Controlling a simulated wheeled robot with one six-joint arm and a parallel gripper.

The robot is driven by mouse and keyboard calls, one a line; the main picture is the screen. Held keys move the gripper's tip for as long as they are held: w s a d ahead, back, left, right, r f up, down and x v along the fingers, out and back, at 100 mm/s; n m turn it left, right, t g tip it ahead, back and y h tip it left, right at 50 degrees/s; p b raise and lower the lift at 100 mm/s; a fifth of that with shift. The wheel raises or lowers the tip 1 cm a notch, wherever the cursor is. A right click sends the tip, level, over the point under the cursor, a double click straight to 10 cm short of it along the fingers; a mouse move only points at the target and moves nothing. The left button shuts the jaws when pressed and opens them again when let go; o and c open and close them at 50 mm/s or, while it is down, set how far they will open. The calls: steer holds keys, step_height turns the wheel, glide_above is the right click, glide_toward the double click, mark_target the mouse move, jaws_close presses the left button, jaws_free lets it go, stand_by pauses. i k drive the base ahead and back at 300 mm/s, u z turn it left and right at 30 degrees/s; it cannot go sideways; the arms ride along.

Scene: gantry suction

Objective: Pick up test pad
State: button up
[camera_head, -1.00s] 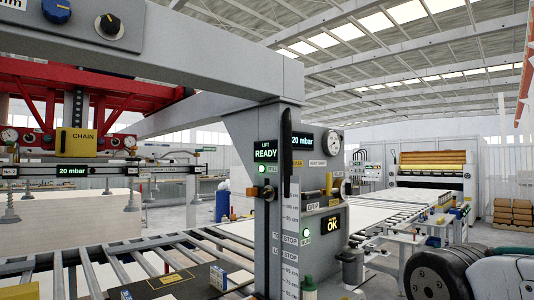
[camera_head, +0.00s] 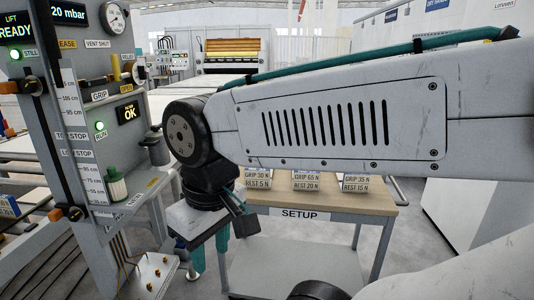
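I cannot pick out a test pad for certain in the current view. My gripper (camera_head: 212,258) hangs down beside the left end of the setup table (camera_head: 350,199), below my arm's wrist. Teal parts show at its lower end, but the grey wrist body covers much of it. Labelled cards or stands rest on the table: one reads GRIP 30 N REST 5 N (camera_head: 257,179), one GRIP 65 N REST 20 N (camera_head: 306,180), one GRIP 35 N REST 15 N (camera_head: 355,183).
The grey gantry column (camera_head: 80,120) stands close on the left, with dials, a scale and a READY display. A small shelf with brass fittings (camera_head: 153,272) juts out at its foot. My arm hides much of the middle and right. Grey floor shows right of the table.

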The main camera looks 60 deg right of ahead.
mark_target(302, 181)
steer(key=u, duration=0.25)
steer(key=i, duration=1.4)
steer(key=z, duration=2.8)
steer(key=i, duration=0.45)
steer(key=z, duration=0.1)
